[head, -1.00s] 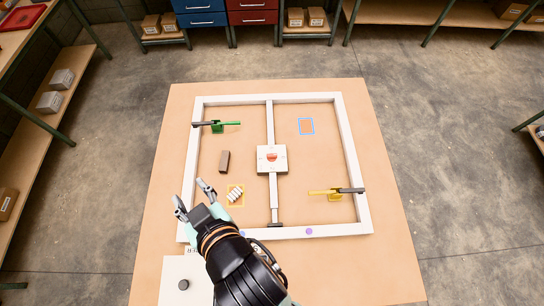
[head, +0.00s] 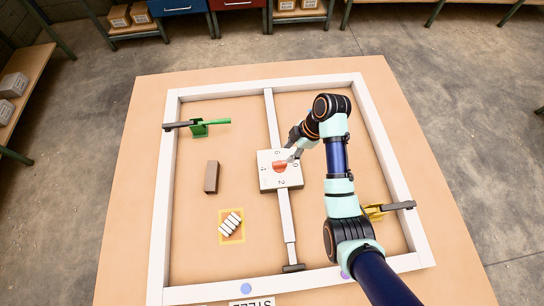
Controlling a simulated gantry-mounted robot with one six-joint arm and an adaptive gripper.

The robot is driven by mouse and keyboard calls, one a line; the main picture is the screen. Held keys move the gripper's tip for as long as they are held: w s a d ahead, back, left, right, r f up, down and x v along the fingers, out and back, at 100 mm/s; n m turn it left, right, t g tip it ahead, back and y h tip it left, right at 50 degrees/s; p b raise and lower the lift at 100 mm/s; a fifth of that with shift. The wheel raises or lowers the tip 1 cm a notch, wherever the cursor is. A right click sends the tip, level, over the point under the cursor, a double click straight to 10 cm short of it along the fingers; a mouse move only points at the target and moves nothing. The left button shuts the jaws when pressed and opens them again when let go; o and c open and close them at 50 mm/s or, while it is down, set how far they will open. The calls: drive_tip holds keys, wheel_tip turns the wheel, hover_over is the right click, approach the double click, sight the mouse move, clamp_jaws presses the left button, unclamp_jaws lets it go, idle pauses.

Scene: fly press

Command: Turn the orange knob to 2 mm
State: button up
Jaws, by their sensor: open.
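The orange knob (head: 279,168) sits in the middle of a white square dial plate (head: 268,184) on the frame's central bar. Dark digits surround it; a 2 shows on the near side and a 4 on the left. My gripper (head: 292,150) is at the plate's upper right, with its open fingers close over the knob's far right side. I cannot tell whether a finger touches the knob. The gripper covers part of the dial's right side, and which digit the knob points to is too small to tell.
A green clamp (head: 200,128) is on the frame's left side and a yellow clamp (head: 374,212) on its right, close to my arm. A brown block (head: 212,177) and several white cylinders (head: 231,223) in a yellow outline lie left of the dial.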

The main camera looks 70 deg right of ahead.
sight(280, 163)
drive_tip(key=b+x, duration=0.2)
drive_tip(key=x, duration=0.5)
drive_tip(key=shift+a+f, duration=0.25)
drive_tip(key=shift+f, duration=0.05)
clamp_jaws()
